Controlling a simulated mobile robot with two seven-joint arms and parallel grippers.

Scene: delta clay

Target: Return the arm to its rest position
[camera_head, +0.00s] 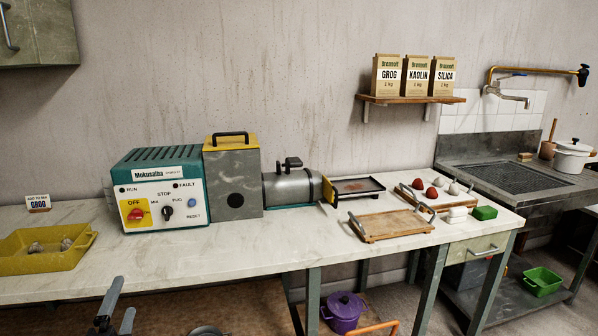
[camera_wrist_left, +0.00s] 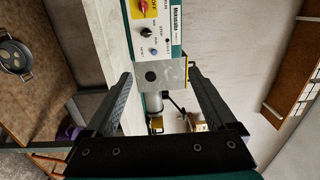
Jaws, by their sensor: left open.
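My left gripper (camera_head: 118,310) is at the bottom left of the head view, below the front edge of the workbench. Its two fingers are apart with nothing between them. In the left wrist view the left gripper (camera_wrist_left: 160,98) shows both dark fingers spread wide, with the mixing machine (camera_wrist_left: 152,25) seen beyond them, clear of contact. In the head view the teal and white machine (camera_head: 160,170) stands on the bench behind the gripper. My right gripper does not show in either view.
The workbench (camera_head: 260,238) edge is close to the left gripper. A yellow tray (camera_head: 40,262) with lumps stands at left. Wooden boards (camera_head: 390,224) lie at right. A purple pot (camera_head: 342,310) is under the bench. A shelf (camera_head: 410,99) with bags hangs on the wall.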

